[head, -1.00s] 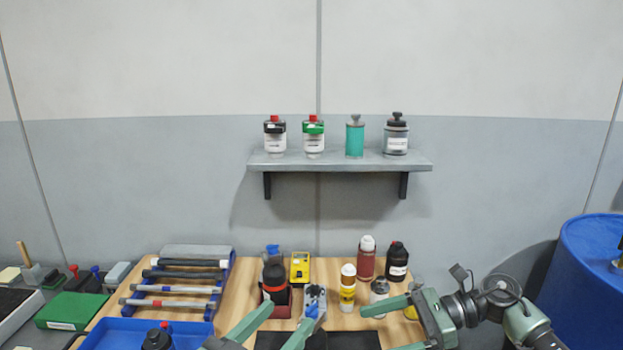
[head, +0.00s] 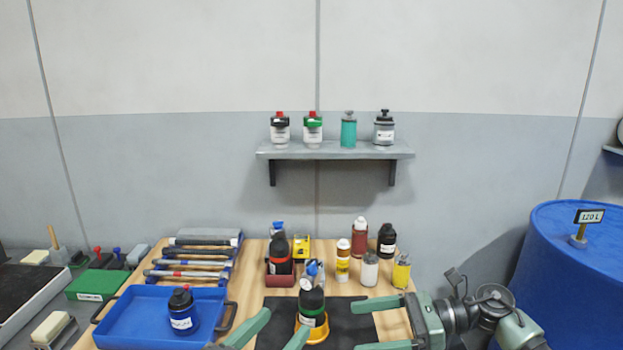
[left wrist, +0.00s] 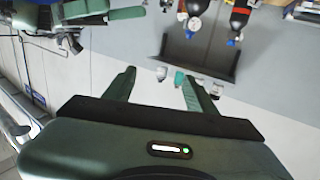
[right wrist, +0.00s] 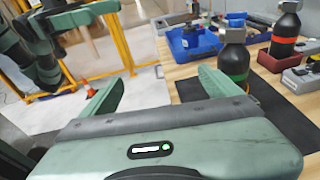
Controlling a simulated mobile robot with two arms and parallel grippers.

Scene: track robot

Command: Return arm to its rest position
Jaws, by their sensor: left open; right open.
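My left gripper (head: 284,323) is at the bottom middle of the head view, open, its fingers pointing up the picture. In the left wrist view its open fingers (left wrist: 157,76) have nothing between them. My right gripper (head: 359,326) is at the lower right of the head view, open, fingers pointing left. In the right wrist view its fingers (right wrist: 162,80) are apart and empty. A black bottle with a green band (head: 311,303) stands in a yellow holder (head: 318,333) on a black mat (head: 350,320), between the two grippers in the picture. I see no contact with it.
A blue tray (head: 140,325) holds a dark blue bottle (head: 182,311) at left. A black bottle with a red band (head: 279,256) stands in a red holder behind. Several bottles stand at the table's back. A shelf (head: 335,152) hangs above; a blue drum (head: 575,265) stands at right.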

